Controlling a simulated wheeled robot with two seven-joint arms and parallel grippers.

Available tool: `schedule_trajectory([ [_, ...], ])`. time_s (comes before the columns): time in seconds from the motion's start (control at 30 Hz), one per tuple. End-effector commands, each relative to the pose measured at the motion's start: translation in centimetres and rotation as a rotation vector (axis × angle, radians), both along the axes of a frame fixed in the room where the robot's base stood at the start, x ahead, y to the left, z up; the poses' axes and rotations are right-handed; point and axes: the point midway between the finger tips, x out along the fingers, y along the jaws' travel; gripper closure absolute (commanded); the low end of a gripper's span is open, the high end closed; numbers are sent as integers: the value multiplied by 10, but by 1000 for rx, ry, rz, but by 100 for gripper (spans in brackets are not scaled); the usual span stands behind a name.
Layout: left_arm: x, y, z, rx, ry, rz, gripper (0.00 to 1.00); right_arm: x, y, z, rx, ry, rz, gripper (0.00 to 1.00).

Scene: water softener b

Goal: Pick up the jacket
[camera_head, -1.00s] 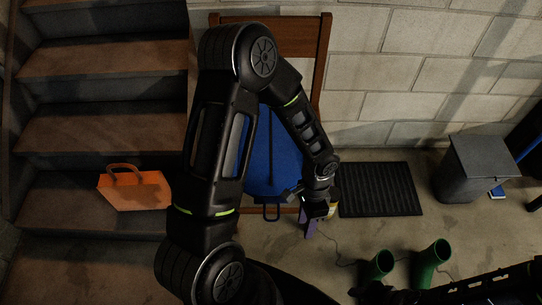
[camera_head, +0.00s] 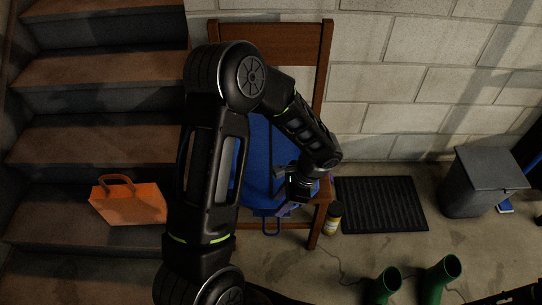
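A blue cloth item (camera_head: 262,172), which looks like the jacket, lies on the seat of a wooden chair (camera_head: 317,60). Much of it is hidden behind my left arm. A dark-blue loop shows at its lower edge. My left gripper (camera_head: 291,205) is over the front right part of the seat, at the right edge of the blue item. A small purple patch shows at its tip; I cannot tell what it is. Its fingers are too dark and small to show whether they are open or shut, or whether they touch the cloth.
A yellow-labelled bottle (camera_head: 333,218) stands by the chair's front right leg. A black mat (camera_head: 381,204), green boots (camera_head: 440,279) and a grey bin (camera_head: 482,181) are to the right. An orange bag (camera_head: 128,203) sits on the stairs (camera_head: 95,140) at left.

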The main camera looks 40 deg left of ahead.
Motion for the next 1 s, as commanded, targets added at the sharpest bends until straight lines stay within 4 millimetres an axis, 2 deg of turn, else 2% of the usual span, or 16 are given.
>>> schedule_trajectory([
  [0.27, 0, 1, -3, 0, 0, 0, 62, 0, 0, -1, 0, 0, 0, 64],
  [0.63, -10, 17, -46, -1, 1, 1, 62, 0, 0, -11, 0, 0, -1, 64],
  [1.0, -11, 18, -47, -1, -1, 0, 62, 0, 0, -11, 0, 0, -1, 64],
])
